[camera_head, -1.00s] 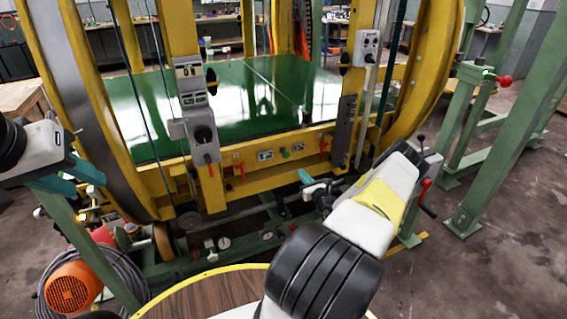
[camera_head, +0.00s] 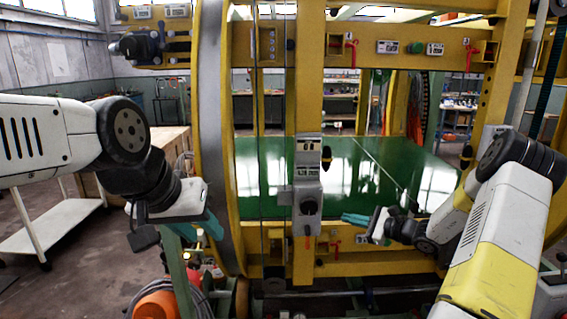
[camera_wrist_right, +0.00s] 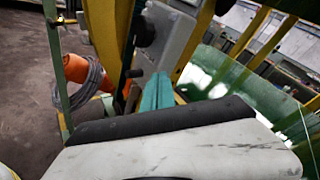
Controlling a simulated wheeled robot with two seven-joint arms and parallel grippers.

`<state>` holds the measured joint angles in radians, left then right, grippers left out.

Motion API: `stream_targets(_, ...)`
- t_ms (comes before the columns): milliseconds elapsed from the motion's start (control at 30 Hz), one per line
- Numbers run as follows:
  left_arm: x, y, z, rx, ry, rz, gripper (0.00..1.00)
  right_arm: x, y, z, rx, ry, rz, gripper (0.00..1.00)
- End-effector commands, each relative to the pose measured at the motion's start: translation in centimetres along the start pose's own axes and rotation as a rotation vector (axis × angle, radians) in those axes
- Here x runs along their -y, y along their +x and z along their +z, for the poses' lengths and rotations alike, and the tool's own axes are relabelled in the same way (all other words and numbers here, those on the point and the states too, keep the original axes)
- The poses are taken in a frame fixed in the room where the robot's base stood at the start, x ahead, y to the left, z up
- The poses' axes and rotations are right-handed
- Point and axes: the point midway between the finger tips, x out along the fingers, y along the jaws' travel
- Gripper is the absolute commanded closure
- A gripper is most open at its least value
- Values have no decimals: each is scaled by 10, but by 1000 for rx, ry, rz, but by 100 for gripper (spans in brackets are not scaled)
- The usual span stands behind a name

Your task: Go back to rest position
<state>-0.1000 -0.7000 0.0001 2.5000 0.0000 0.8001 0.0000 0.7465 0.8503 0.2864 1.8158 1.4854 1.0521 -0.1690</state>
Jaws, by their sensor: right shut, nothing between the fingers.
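My right gripper (camera_head: 352,219) reaches in from the right in the head view, with its teal fingers pointing left in front of the yellow ring inverter frame (camera_head: 308,100). Its fingers (camera_wrist_right: 157,92) are together and empty in the right wrist view. The grey control box (camera_head: 307,190) on the frame's upright is left of the fingertips. My left gripper (camera_head: 210,226) is at the left, beside the ring's curved rim (camera_head: 213,130). Its teal fingers point down and right, and their gap does not show. The green platform (camera_head: 270,165) lies behind the uprights.
A white trolley (camera_head: 65,222) and a wooden box (camera_head: 165,143) stand behind my left arm. An orange motor (camera_head: 158,304) and coiled cable are low in front of the ring. Open floor shows at the lower left.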

Motion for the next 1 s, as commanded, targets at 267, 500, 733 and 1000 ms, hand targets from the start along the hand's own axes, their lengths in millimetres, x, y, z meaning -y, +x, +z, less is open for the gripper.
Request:
stream_targets(267, 0, 0, 0, 0, 0, 0, 64, -58, 0, 151, -23, -447, 448, 100)
stream_targets(500, 0, 0, 0, 0, 0, 0, 64, -108, -44, 237, -90, -841, 736, 100)
stream_targets(733, 0, 0, 0, 0, 0, 0, 64, -144, -105, 290, -184, -1229, 918, 100)
stream_targets(1000, 0, 0, 0, 0, 0, 0, 64, -164, -173, 320, -309, -1636, 1003, 100)
